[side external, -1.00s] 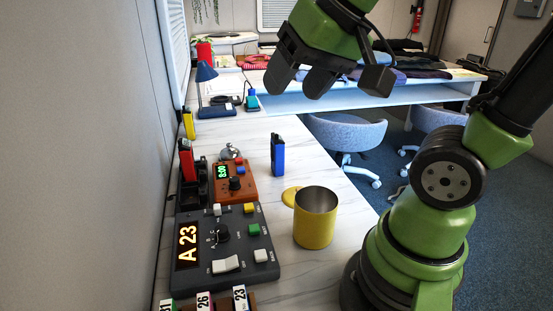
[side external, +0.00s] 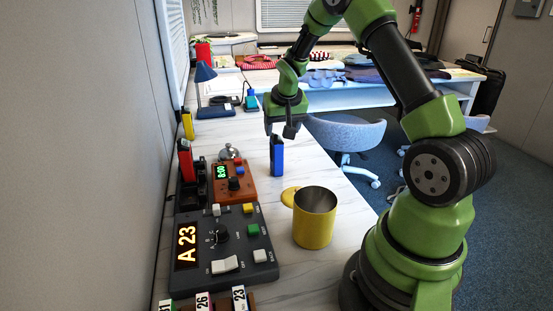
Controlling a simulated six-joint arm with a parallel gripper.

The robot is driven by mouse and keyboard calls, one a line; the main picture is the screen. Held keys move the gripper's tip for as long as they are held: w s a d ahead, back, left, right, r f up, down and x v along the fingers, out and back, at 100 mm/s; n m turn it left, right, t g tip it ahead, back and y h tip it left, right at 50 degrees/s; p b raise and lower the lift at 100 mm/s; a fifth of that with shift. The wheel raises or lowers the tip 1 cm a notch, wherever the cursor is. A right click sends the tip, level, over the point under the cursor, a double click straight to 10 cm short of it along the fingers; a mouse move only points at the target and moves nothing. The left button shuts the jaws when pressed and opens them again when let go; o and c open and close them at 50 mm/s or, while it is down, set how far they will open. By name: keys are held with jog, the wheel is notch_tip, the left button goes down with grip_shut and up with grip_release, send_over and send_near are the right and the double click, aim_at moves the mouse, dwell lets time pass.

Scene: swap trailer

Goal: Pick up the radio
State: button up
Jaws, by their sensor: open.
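A blue and black handheld radio (side external: 277,157) stands upright on the white counter (side external: 318,172). My gripper (side external: 280,132) points down over the top of this radio, with its jaws open. Its fingertips are at or just above the radio's top; I cannot tell whether they touch it. A red radio-like handset (side external: 186,161) stands in a black charger rack (side external: 194,188) to the left. A yellow one (side external: 188,124) stands farther back by the wall.
An orange clock box (side external: 234,183), a bell (side external: 229,153) and a grey control panel (side external: 222,247) are on the left. A desk lamp (side external: 205,82) is behind.

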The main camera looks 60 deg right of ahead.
aim_at(276, 142)
jog(key=shift+w+x, duration=0.2)
jog(key=shift+x, duration=1.55)
jog(key=shift+w+x, duration=0.2)
jog(key=shift+x, duration=1.6)
jog(key=shift+r, duration=0.15)
jog(key=shift+c, duration=0.4)
grip_shut()
